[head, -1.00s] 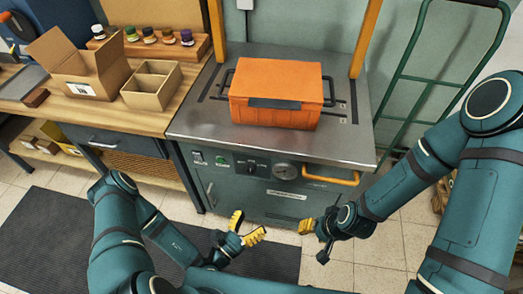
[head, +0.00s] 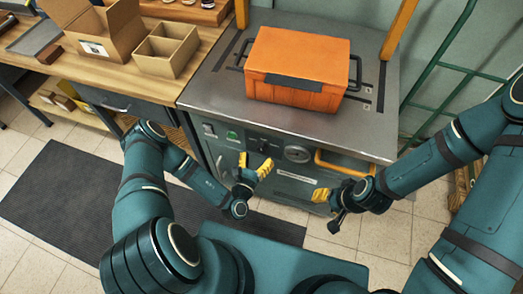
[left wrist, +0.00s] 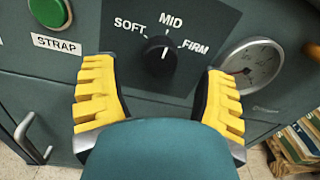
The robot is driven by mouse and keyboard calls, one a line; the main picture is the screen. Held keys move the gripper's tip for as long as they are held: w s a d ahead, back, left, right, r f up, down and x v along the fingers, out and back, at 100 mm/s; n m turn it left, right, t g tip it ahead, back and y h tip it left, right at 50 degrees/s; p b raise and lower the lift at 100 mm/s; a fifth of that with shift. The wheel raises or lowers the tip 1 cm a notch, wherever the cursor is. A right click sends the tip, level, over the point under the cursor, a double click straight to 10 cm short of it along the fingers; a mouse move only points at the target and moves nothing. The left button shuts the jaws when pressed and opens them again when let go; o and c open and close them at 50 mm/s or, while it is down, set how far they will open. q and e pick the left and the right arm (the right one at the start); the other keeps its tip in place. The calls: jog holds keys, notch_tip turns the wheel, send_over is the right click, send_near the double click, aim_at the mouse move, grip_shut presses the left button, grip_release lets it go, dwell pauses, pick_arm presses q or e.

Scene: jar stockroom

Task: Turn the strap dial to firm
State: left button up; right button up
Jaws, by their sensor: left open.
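The strap dial (left wrist: 160,56) is a black round knob on a dark panel, with SOFT, MID and FIRM printed around it. A pale pointer line shows on its face, but I cannot tell surely which word it points at. In the head view the dial (head: 264,146) is on the front of the machine, partly behind a fingertip. My left gripper (head: 255,166) is open in front of the panel. In the left wrist view its yellow fingers (left wrist: 160,95) are spread either side of and below the dial, apart from it. My right gripper (head: 326,193) is low, to the right.
A green button (left wrist: 48,10) above a STRAP label is left of the dial. A round gauge (left wrist: 250,66) and a yellow handle (head: 345,168) are to its right. An orange crate (head: 298,72) stands on the metal top. Open cartons (head: 108,30) are on the left bench.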

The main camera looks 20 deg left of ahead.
aim_at(261, 151)
pick_arm(q)
jog(key=shift+w+d, duration=0.15)
jog(key=shift+w, duration=1.85)
jog(key=shift+c, duration=0.2)
jog(key=c, duration=1.2)
